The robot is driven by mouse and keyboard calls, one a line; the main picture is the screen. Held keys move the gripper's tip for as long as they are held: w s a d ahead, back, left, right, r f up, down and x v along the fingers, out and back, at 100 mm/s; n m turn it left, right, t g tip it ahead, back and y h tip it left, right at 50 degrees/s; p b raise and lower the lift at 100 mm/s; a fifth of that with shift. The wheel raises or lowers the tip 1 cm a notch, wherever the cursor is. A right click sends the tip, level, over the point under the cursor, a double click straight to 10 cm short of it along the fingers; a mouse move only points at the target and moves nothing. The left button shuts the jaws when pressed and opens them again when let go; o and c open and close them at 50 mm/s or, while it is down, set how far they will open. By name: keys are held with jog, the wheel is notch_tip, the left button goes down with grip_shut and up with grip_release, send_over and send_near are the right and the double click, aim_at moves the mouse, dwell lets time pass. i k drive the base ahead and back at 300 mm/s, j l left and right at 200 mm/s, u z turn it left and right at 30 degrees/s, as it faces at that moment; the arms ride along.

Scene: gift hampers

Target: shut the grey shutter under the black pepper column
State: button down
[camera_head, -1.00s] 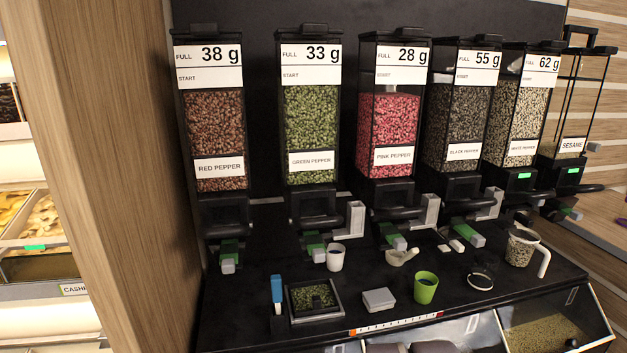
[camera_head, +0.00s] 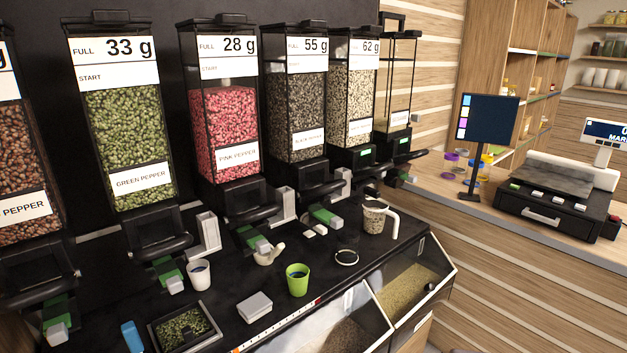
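The black pepper column (camera_head: 297,115) stands fourth from the left in the head view, filled with dark grains under a "55 g" label. Beneath it, a green slide (camera_head: 321,213) with a grey shutter end (camera_head: 335,222) juts forward from the black outlet, to the right of two small white pieces. I cannot tell from this angle how far the shutter is open. No cup stands directly under it. My gripper is not in view.
A pink pepper column (camera_head: 225,130) and a white pepper column (camera_head: 350,100) flank it. A clear jug with a white handle (camera_head: 376,217), a green cup (camera_head: 297,279), a white cup (camera_head: 199,273) and a black ring (camera_head: 346,257) stand on the black counter.

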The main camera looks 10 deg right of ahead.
aim_at(337, 223)
jog(key=i+l+u, duration=0.2)
jog(key=i+u, duration=0.2)
jog(key=i+l+u, duration=0.45)
jog(key=i+j, duration=0.05)
jog(key=j, duration=0.05)
